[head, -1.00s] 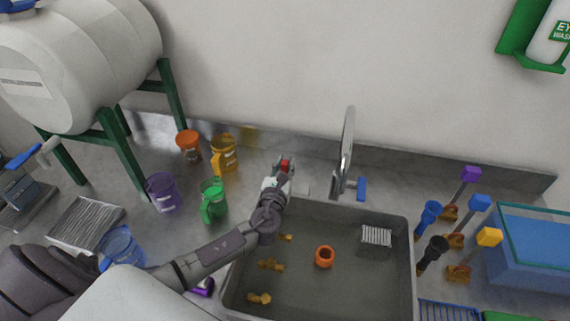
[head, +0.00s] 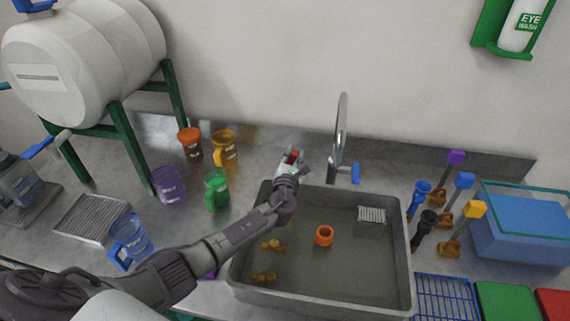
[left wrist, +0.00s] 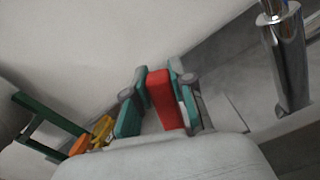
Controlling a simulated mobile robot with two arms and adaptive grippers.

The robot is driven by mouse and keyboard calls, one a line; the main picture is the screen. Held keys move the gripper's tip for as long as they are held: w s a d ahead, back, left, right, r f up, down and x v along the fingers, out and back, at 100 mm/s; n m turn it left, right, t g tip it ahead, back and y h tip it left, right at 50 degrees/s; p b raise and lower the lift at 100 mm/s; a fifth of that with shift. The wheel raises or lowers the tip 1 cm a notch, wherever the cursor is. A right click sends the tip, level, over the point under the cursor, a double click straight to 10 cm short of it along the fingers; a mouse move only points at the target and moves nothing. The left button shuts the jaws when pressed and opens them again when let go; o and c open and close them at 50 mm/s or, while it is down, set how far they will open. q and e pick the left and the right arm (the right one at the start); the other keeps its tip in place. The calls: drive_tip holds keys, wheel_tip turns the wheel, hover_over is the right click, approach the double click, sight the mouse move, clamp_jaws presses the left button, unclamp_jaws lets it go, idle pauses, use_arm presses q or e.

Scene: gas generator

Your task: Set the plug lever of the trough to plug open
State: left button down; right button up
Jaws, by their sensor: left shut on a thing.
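My left gripper (head: 291,158) is at the back left corner of the grey trough (head: 403,245), left of the tap. In the left wrist view its teal-padded fingers (left wrist: 158,100) are shut around a red lever (left wrist: 163,97), which also shows as a small red patch in the head view (head: 293,156). The lever's base is hidden by my arm and gripper. The trough holds an orange ring (head: 324,236), brass-coloured fittings (head: 273,246) and a white grate (head: 372,214). My right gripper is not in view.
A chrome tap (head: 340,145) with a blue handle (head: 355,173) stands just right of my gripper. Orange, yellow (head: 224,150), green (head: 216,188) and purple jugs stand to the left. Coloured-handled tools and a blue tank (head: 520,225) stand right of the trough.

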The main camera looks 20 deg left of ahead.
use_arm(q)
drive_tip(key=shift+w+d+m, duration=0.1)
drive_tip(key=shift+d+m, duration=0.3)
drive_tip(key=shift+m, duration=0.1)
drive_tip(key=shift+d+f+m+p, duration=0.2)
drive_tip(key=shift+m+p, duration=0.1)
drive_tip(key=shift+m, duration=0.1)
drive_tip(key=shift+w+d+f+m, duration=0.15)
drive_tip(key=shift+d+f+m, duration=0.2)
drive_tip(key=shift+m, duration=0.45)
drive_tip(key=shift+d+f+m, duration=0.15)
drive_tip(key=shift+m, duration=0.15)
drive_tip(key=shift+w+d+f+m, duration=0.1)
drive_tip(key=shift+d+f+m, duration=0.15)
drive_tip(key=shift+m, duration=0.15)
drive_tip(key=shift+d+f+m, duration=0.1)
drive_tip(key=shift+f+m, duration=0.1)
drive_tip(key=shift+m, duration=0.2)
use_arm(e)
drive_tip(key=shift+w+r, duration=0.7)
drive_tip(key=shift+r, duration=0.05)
